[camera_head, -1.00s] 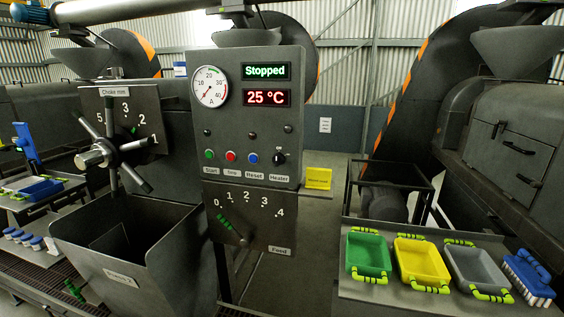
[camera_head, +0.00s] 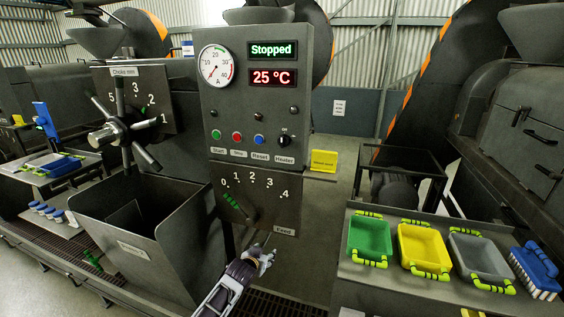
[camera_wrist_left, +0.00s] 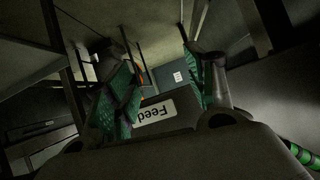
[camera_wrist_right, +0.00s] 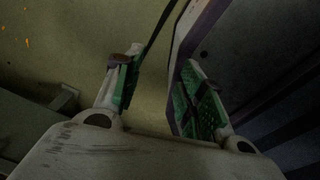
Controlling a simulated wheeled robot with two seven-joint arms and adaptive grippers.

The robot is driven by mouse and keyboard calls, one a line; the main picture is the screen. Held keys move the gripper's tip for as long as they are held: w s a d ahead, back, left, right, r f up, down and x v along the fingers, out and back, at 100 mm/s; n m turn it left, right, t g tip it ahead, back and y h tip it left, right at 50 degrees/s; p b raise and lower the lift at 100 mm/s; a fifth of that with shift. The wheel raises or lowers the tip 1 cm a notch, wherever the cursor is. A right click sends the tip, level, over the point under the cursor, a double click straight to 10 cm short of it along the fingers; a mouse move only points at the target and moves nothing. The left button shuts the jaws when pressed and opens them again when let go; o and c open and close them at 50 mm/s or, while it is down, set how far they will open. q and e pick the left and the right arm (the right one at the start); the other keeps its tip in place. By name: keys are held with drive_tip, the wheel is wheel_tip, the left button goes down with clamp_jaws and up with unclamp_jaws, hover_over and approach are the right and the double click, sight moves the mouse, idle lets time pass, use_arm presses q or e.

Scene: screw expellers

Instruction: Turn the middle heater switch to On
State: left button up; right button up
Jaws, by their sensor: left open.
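The heater switch (camera_head: 285,140) is a round black knob above the Heater label, at the right end of the button row on the middle machine's grey panel (camera_head: 222,110). Its exact setting is too small to tell. My left gripper (camera_head: 266,260) is below the panel, just under the Feed label (camera_head: 284,231) and well below the heater switch. In the left wrist view its green-padded fingers (camera_wrist_left: 162,80) are apart and empty, with the Feed label showing upside down between them. In the right wrist view my right gripper (camera_wrist_right: 160,85) has its fingers apart, with nothing held.
The panel display (camera_head: 273,50) reads Stopped, and the lower one (camera_head: 273,78) 25 °C. A feed lever (camera_head: 236,206) is on the panel's lower part. A spoked choke wheel (camera_head: 110,132) stands to the left. Green, yellow and grey trays (camera_head: 369,242) lie on a table at right.

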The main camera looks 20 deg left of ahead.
use_arm(q)
wheel_tip(320, 180, up, 13)
drive_tip(key=w+d+t, duration=0.1)
drive_tip(key=w+t, duration=0.1)
drive_tip(key=t, duration=0.4)
approach(282, 142)
drive_tip(key=shift+n+h, duration=0.3)
drive_tip(key=shift+h, duration=0.1)
drive_tip(key=shift+w+a+f+p, duration=0.15)
drive_tip(key=shift+w+p, duration=0.7)
drive_tip(key=shift+w, duration=4)
drive_tip(key=shift+p, duration=0.3)
drive_tip(key=c, duration=1)
use_arm(e)
drive_tip(key=shift+a+r, duration=1.05)
drive_tip(key=shift+r, duration=0.1)
